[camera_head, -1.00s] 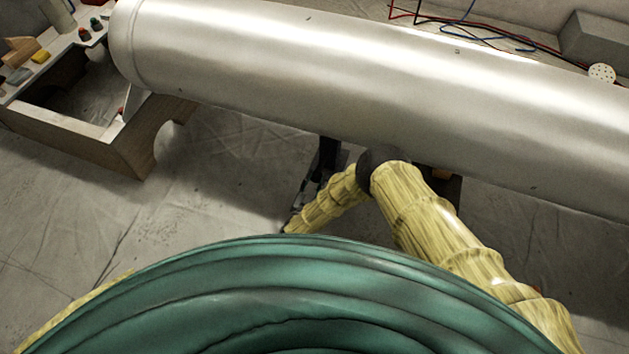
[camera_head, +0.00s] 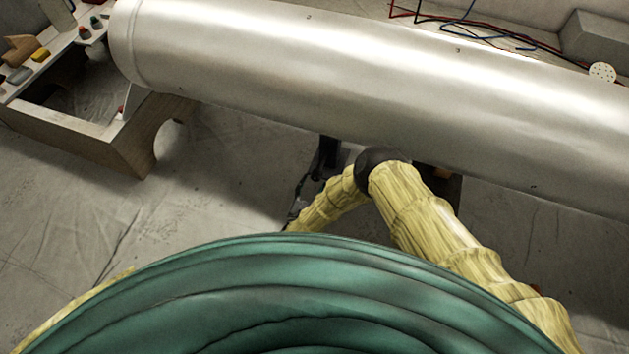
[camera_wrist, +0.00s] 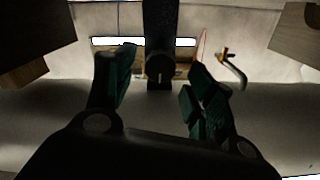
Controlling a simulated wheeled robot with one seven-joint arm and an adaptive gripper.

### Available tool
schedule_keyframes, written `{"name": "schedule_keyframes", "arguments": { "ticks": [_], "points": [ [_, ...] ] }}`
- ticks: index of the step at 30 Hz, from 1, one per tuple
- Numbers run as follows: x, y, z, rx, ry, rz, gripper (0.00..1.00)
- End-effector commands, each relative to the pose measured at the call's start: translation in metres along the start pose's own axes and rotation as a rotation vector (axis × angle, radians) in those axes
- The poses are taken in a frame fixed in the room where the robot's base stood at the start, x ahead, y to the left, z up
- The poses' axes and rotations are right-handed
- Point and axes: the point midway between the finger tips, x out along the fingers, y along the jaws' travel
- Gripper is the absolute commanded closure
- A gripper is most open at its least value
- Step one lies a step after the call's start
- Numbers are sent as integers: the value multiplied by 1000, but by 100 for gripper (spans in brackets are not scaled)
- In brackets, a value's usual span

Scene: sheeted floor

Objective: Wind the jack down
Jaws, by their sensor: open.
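In the wrist view my gripper (camera_wrist: 162,62) is open, with a teal finger on each side and nothing held between them. A dark upright post (camera_wrist: 160,30) with a round, slotted end shows between and beyond the fingertips; it looks like part of the jack. A bent grey crank handle (camera_wrist: 236,72) with a brass-coloured end is right of the right finger, apart from it. In the head view a dark stand (camera_head: 327,156), probably the jack, shows under the big silver cylinder (camera_head: 380,90).
A wooden bench (camera_head: 110,145) with small coloured items stands at the left. Red and blue cables (camera_head: 470,28) and a grey block (camera_head: 597,35) lie behind the cylinder. Sheeted floor (camera_head: 60,220) is clear at the left. Wooden blocks flank the wrist view's upper corners.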

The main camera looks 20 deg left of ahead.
Motion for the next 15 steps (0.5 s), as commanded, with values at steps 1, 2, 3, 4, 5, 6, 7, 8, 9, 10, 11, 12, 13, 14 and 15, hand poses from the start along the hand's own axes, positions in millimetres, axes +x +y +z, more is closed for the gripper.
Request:
{"name": "schedule_keyframes", "arguments": {
  "ticks": [1, 2, 3, 4, 5, 6, 7, 8, 9, 10, 11, 12, 13, 14, 15],
  "points": [
    [-10, 0, 1, 0, -4, -1, 46],
    [-16, 0, 1, 0, -4, -1, 46],
    [-23, 0, 1, 0, -3, 0, 46],
    [-29, 0, 1, 0, -3, 0, 46],
    [-35, 0, 1, 0, -4, 0, 46],
    [-42, 0, 1, 0, -3, 0, 46],
    [-47, 0, 1, 0, -3, 1, 46],
    [-52, 1, 1, 0, -3, 1, 46],
    [-59, 1, 1, 0, -3, 1, 46],
    [-64, 1, 1, -1, -4, 2, 46],
    [-68, 1, 1, -1, -3, 2, 46],
    [-73, 1, 1, -1, -2, 2, 46],
    [-76, 1, 1, -1, -2, 2, 46],
    [-79, 1, 1, -1, -2, 2, 46],
    [-83, 1, 1, -1, -2, 2, 46]
  ]
}}
